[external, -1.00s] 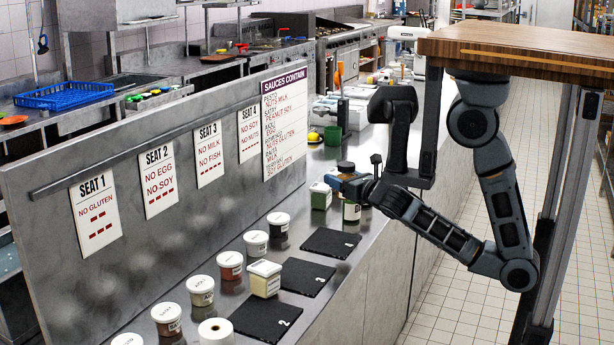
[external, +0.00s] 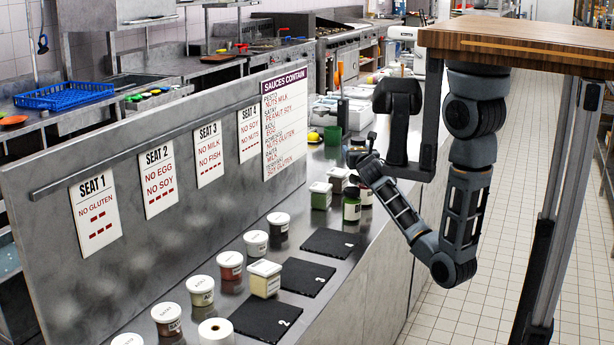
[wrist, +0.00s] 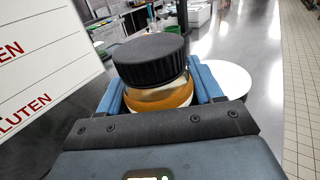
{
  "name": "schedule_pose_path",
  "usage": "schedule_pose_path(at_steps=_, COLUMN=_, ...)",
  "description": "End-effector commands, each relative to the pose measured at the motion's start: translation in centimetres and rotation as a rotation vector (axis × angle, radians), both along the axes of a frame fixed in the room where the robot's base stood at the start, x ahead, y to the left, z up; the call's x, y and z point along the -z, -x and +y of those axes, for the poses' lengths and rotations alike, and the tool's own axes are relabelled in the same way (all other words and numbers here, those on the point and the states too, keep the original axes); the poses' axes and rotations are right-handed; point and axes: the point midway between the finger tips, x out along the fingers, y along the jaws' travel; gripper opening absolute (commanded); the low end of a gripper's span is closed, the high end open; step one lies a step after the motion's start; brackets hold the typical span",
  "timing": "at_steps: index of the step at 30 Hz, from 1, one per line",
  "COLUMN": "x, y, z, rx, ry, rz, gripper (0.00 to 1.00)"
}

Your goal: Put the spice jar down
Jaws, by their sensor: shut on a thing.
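The spice jar has a black ribbed lid (wrist: 150,58) and amber contents (wrist: 160,97). In the wrist view it stands roughly upright between the blue fingers of my gripper (wrist: 163,95), which is shut on it. Its lower part is hidden by the gripper. In the external view my gripper (external: 362,162) is over the far part of the counter, beyond the green-filled bottle, and the jar (external: 357,146) shows small at its tip. I cannot tell whether the jar's base touches the counter.
A dark green bottle (external: 351,206) and white-lidded tubs (external: 320,196) stand just nearer than my gripper. A green container (external: 333,135) is behind it. Black mats (external: 332,243) lie along the counter. A white round thing (wrist: 228,80) is right of the jar; a lettered white panel (wrist: 45,60) is left.

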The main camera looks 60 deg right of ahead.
Motion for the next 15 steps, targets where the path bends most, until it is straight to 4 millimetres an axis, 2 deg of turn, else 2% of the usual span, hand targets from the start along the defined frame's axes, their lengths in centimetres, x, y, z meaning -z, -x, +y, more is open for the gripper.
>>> schedule_pose_path(at_steps=1, x=-0.4, y=0.2, z=-1.8, rx=0.023, ry=0.002, rz=-0.001, gripper=0.26)
schedule_pose_path(at_steps=5, x=-0.5, y=0.6, z=-6.4, rx=0.065, ry=0.002, rz=-0.001, gripper=0.26)
schedule_pose_path(at_steps=8, x=-0.8, y=1.4, z=-10.6, rx=0.102, ry=0.002, rz=-0.003, gripper=0.26)
schedule_pose_path(at_steps=15, x=-1.9, y=5.8, z=-21.2, rx=0.204, ry=0.002, rz=-0.003, gripper=0.26)
